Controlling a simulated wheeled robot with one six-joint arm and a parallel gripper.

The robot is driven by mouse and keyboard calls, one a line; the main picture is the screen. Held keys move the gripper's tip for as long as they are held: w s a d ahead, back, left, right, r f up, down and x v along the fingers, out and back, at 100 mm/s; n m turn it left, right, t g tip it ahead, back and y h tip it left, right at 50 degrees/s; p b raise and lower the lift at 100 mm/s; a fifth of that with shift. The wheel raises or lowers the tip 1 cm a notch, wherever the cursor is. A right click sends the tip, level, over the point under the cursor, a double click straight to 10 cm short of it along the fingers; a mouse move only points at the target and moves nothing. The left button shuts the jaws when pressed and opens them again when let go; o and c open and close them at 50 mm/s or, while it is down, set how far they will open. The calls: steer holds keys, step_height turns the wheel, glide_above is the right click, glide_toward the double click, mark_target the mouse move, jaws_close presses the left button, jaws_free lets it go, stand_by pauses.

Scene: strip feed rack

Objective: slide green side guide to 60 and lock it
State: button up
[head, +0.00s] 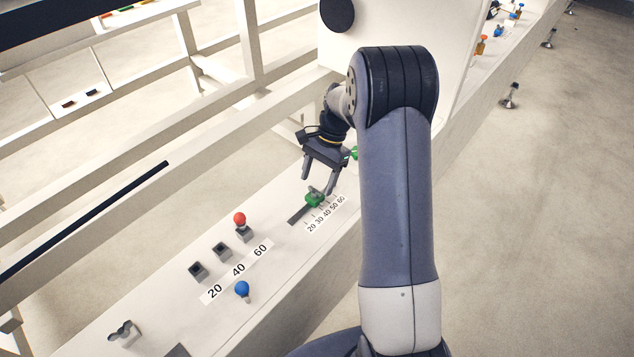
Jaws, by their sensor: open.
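The green side guide (314,200) sits on a dark slot (298,215) in the white rack top, in the middle of the head view. A printed scale (326,214) from 20 to 60 runs beside the slot. The guide stands in the upper part of the scale, but I cannot read its exact mark. A grey piece shows on top of it; whether it is locked cannot be told. My gripper (317,187) is open and points down just above the guide, its right finger close to it. Contact cannot be told.
Nearer on the rack are a red-knobbed pin (240,219) by 60 on a larger 20-40-60 row, two dark sockets (209,260), a blue knob (242,289) and a grey clip (124,332). Another green part (355,153) shows behind my gripper. White rails run along the left.

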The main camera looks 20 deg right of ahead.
steer(key=shift+x, duration=0.75)
steer(key=shift+c, duration=0.4)
steer(key=c, duration=0.9)
